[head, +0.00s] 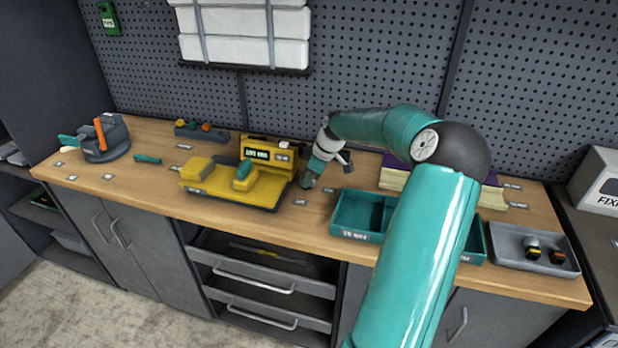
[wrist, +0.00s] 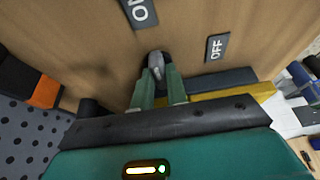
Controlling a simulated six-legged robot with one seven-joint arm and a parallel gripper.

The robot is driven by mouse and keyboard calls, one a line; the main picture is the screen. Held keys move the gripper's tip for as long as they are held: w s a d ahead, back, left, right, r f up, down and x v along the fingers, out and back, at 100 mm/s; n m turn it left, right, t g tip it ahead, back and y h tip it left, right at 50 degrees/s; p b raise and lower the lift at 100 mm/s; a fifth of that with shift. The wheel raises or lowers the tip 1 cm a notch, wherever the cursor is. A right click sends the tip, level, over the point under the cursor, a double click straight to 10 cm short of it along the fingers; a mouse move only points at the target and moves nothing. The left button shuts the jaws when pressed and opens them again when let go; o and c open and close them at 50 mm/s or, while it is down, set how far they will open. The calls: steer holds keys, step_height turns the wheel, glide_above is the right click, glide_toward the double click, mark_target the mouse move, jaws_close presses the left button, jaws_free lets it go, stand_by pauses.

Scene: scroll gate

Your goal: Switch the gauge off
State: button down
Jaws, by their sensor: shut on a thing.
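The yellow gauge (head: 258,188) stands on the wooden bench with a lit display (head: 257,154) on its upright back. My gripper (head: 309,182) is low over the bench, just right of it. In the wrist view, my gripper's teal fingers (wrist: 160,88) are shut on a small grey switch lever (wrist: 156,66) with a dark base. An ON label (wrist: 139,12) lies beyond the lever, and an OFF label (wrist: 217,47) lies to its right. The fingers hide part of the lever, so its exact setting cannot be told.
A teal divided tray (head: 352,232) stands right of my gripper, with a grey tray (head: 510,240) holding small parts farther right. A grey device with an orange lever (head: 100,134) stands at the far left. The bench front between gauge and teal tray is clear.

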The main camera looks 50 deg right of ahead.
steer(key=shift+m, duration=0.3)
steer(key=m+h, duration=0.1)
steer(key=m, duration=0.2)
steer(key=shift+a, duration=0.15)
steer(key=m+h, duration=0.2)
steer(key=m, duration=0.2)
steer(key=shift+a+r, duration=0.1)
steer(key=shift+a, duration=0.05)
steer(key=m+h, duration=0.1)
steer(key=m, duration=0.3)
steer(key=shift+w+a+m+g+h, duration=0.1)
steer(key=shift+w+m+g+h, duration=0.05)
steer(key=shift+m+g+h, duration=0.65)
steer(key=shift+m+h, duration=0.1)
steer(key=shift+m, duration=1.4)
steer(key=c, duration=1.4)
jaws_free()
